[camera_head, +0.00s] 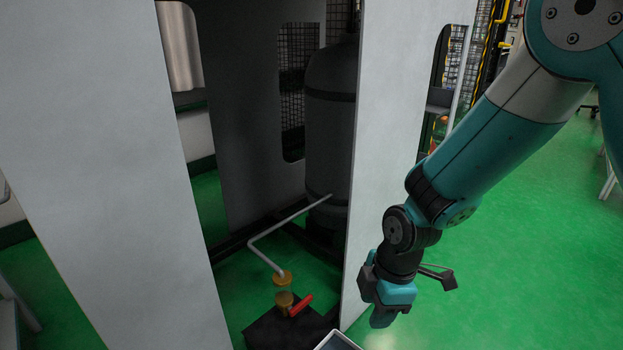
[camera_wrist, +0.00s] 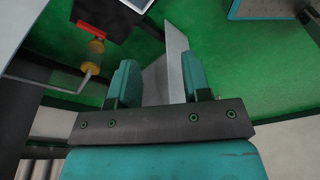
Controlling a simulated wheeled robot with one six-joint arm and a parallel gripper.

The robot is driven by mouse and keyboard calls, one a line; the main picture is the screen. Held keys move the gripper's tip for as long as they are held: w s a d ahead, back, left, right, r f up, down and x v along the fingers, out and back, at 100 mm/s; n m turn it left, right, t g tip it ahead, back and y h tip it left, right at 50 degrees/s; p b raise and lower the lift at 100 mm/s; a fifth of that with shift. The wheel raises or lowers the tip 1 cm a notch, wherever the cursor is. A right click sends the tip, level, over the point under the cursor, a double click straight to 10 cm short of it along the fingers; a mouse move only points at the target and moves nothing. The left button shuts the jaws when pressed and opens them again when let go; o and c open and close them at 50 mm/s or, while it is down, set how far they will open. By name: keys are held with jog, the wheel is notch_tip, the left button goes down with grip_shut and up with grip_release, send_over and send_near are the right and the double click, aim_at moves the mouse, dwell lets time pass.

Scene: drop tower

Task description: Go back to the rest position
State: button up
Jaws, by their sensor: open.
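My gripper (camera_wrist: 163,88) is open and empty. In the wrist view its two teal fingers stand apart, with a grey panel edge and green floor showing between and beyond them. In the head view my gripper (camera_head: 382,318) hangs low at the right of the pale panel, close to its edge; I cannot tell whether it touches. My arm reaches down from the upper right.
Pale upright panels, one on the left (camera_head: 95,150) and one on the right (camera_head: 385,110), flank an opening. Inside stand a dark tank (camera_head: 330,130), a bent pipe (camera_head: 265,240) and a valve with a red handle (camera_head: 301,305). Green floor (camera_head: 540,260) is clear at right.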

jog(key=s+d+r+m+y+p, duration=0.1)
jog(key=s+d+r+m, duration=0.1)
jog(key=s+r+m, duration=0.7)
jog(key=s+d+r+m+y+p, duration=0.1)
jog(key=s+r+m, duration=0.2)
jog(key=s+r, duration=0.75)
jog(key=w+r+p, duration=0.3)
jog(key=r+p, duration=3.5)
jog(key=r, duration=0.3)
jog(key=shift+r, duration=0.15)
